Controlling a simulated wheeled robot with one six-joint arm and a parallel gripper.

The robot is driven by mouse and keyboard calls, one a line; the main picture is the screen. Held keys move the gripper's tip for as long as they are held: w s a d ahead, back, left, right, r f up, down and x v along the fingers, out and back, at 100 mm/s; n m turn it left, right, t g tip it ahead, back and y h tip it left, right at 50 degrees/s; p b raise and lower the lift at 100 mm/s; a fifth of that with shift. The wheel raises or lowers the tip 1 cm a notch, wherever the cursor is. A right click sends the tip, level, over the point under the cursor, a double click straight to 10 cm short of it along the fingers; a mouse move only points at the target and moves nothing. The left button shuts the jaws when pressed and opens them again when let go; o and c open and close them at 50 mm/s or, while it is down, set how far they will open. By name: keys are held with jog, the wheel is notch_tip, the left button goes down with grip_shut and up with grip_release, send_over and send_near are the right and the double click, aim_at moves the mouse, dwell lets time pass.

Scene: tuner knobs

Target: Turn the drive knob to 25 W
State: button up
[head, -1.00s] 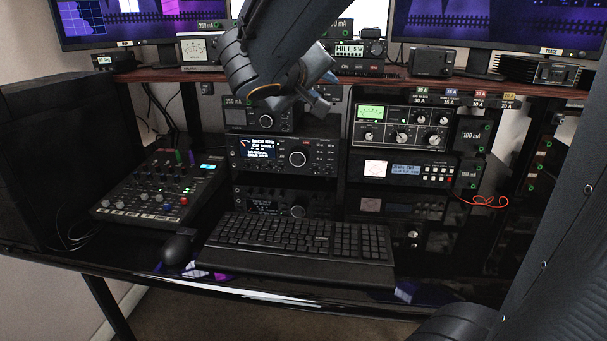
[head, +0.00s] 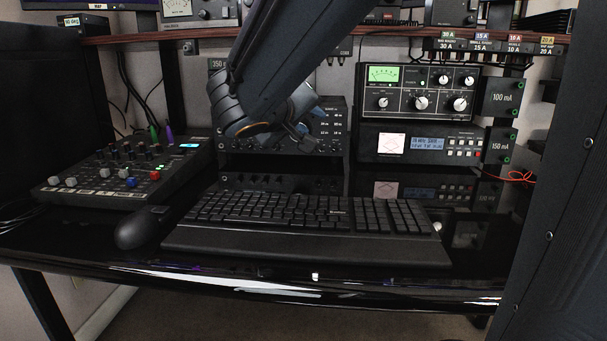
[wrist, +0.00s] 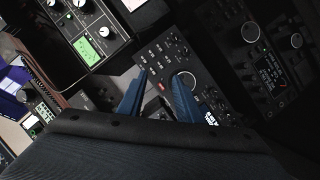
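No label in view can be read as drive, so I cannot tell which knob is the drive knob. The black radio (head: 330,128) stands at the back of the desk, partly hidden by my arm. Its round knob (wrist: 183,80) shows in the wrist view, just beyond one of my blue fingers. My gripper (head: 302,138) is in front of the radio; the wrist view shows its fingers (wrist: 160,75) spread with nothing between them. To the right, a tuner (head: 420,90) has a green-lit meter (head: 384,73) and several silver-faced knobs.
A keyboard (head: 310,220) lies in front of the radio, with a mouse (head: 140,228) at its left. A mixer (head: 125,170) stands at the left. A unit with a blue display (head: 428,144) sits under the tuner. A shelf edge (head: 130,38) runs above.

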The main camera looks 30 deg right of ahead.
jog(key=b, duration=0.5)
send_near(318, 149)
jog(key=shift+b+x, duration=1.15)
jog(key=shift+x, duration=2.75)
jog(key=shift+s, duration=0.1)
jog(key=shift+c, duration=0.3)
grip_shut()
